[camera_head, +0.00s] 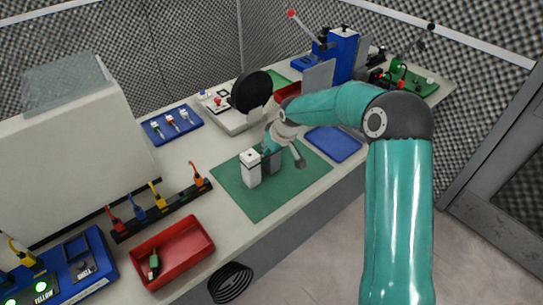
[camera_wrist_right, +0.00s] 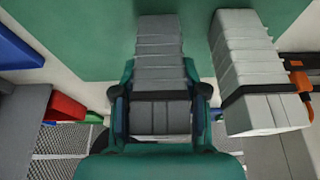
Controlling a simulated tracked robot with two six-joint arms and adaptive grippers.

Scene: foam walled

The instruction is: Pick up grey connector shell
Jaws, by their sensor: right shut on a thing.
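The grey connector shell (camera_head: 276,163) is a ribbed grey block over the green mat (camera_head: 297,188). It also shows in the right wrist view (camera_wrist_right: 160,58), between the dark fingers of my right gripper (camera_wrist_right: 160,105). That gripper (camera_head: 270,152) is shut on the shell. I cannot tell whether the shell touches the mat. A similar white block with a dark band (camera_head: 251,168) stands just left of the shell in the head view. It lies to the right in the wrist view (camera_wrist_right: 250,70), apart from the shell. My left gripper is not in view.
A red tray (camera_head: 190,268) holding a small green part sits near the front edge. A rack of coloured connectors (camera_head: 165,212) is left of the mat. A blue tray (camera_head: 333,144) lies right of it, and a black disc device (camera_head: 250,92) stands behind. The mat's front is clear.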

